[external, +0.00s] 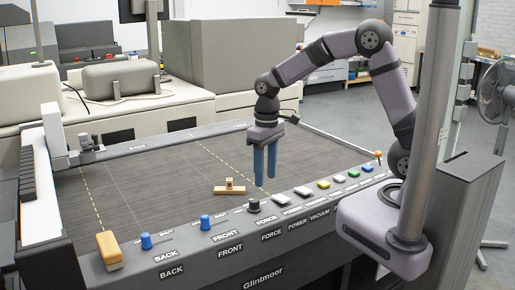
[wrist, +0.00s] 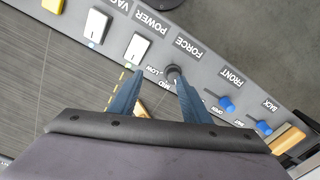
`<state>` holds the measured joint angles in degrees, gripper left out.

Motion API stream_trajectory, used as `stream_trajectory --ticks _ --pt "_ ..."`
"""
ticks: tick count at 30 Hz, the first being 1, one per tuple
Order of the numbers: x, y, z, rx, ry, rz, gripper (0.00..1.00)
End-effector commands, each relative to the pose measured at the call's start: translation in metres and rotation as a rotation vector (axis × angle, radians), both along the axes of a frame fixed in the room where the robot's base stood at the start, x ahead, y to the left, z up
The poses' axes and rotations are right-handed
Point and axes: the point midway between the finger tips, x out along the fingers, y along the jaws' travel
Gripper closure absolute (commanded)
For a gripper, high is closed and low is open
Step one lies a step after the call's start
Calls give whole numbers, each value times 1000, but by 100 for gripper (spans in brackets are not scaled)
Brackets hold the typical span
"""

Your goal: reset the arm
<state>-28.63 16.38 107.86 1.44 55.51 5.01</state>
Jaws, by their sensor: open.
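My gripper (external: 265,163) hangs with its two blue fingers pointing down above the dark bed of the machine, near the front control panel. The fingers are apart and nothing shows between them. In the wrist view my gripper (wrist: 154,88) shows its fingers spread, with the panel beyond them. My arm rises from its base at the right and bends over the panel.
The control panel (external: 262,262) runs along the front with blue knobs (external: 206,222), a black knob (external: 254,205) and coloured buttons. A small wooden piece (external: 229,190) lies on the bed (external: 150,190). A metal post (external: 432,120) stands at right.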

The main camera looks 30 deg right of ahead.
Motion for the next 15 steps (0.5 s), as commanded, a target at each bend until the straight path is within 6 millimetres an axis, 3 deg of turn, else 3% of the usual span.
stream_trajectory --ticks 1,5,9,15 --pt "-4 -21 -1 -2 0 -37 57" --pt "-22 -77 -7 -7 -2 -136 57" --pt "-53 -131 -17 -13 -4 -243 57" --pt "-97 -177 -32 -20 -5 -355 57"
